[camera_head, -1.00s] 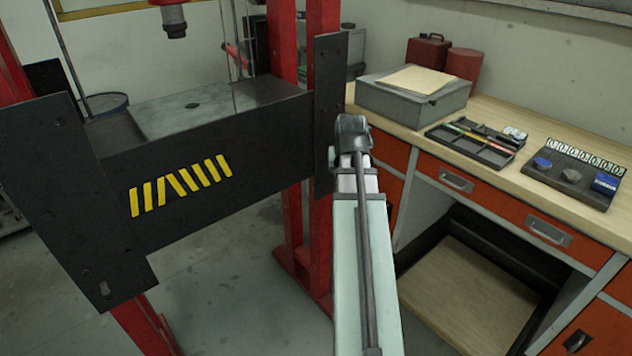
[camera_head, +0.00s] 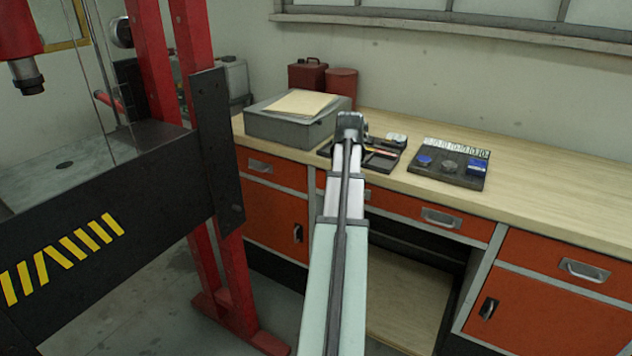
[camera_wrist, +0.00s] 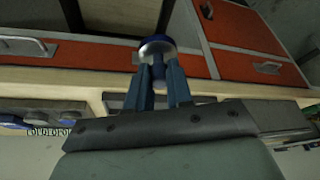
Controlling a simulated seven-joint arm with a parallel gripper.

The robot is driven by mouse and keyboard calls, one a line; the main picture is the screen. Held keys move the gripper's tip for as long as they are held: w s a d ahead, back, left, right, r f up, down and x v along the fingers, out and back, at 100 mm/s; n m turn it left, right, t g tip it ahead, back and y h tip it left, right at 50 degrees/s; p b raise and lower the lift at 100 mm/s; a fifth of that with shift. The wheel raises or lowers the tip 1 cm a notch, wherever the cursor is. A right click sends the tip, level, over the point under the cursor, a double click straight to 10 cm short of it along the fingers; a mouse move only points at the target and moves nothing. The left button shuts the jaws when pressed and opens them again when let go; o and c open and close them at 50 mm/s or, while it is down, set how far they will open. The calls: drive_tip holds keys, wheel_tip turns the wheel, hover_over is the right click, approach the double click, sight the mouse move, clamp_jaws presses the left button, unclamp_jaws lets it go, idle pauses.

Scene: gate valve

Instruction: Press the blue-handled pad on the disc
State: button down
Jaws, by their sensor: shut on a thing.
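In the wrist view my gripper (camera_wrist: 158,76) is shut on the blue-handled pad (camera_wrist: 156,47). Its blue handle is between the two dark fingers, and its round head with a pale rim sticks out past the fingertips. The held pad is clear of any surface I can make out. On a dark board on the bench lie a grey round disc (camera_head: 449,166), a blue round piece (camera_head: 424,160) and a blue block (camera_head: 475,165). I cannot tell which of these is the task's disc. In the head view my arm hides the gripper and held pad.
The wooden bench (camera_head: 560,205) has free room to the right. A grey box (camera_head: 290,122) and a sectioned tray (camera_head: 380,158) stand left of the board. A red press frame (camera_head: 205,200) with a black striped beam (camera_head: 110,205) stands at left.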

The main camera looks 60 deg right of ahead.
drive_tip(key=s+d+r+m+g, duration=0.1)
drive_tip(key=s+d+r+m, duration=0.2)
drive_tip(key=s+d, duration=0.7)
drive_tip(key=s+d+r+m+g, duration=0.1)
drive_tip(key=s+d+r+m, duration=0.15)
drive_tip(key=s+d, duration=0.85)
wheel_tip(320, 180, up, 4)
drive_tip(key=m+g+y, duration=0.1)
drive_tip(key=m+g, duration=0.2)
drive_tip(key=m, duration=0.5)
hover_over(454, 163)
drive_tip(key=w+a, duration=0.2)
drive_tip(key=shift+s+d+f, duration=0.1)
drive_tip(key=shift+s+f, duration=0.05)
drive_tip(key=shift+f, duration=1.35)
drive_tip(key=shift+s+d+f, duration=0.1)
drive_tip(key=shift+f, duration=1.4)
drive_tip(key=shift+a+f, duration=0.1)
drive_tip(key=shift+f, duration=0.45)
drive_tip(key=shift+r, duration=0.1)
wheel_tip(454, 163, up, 7)
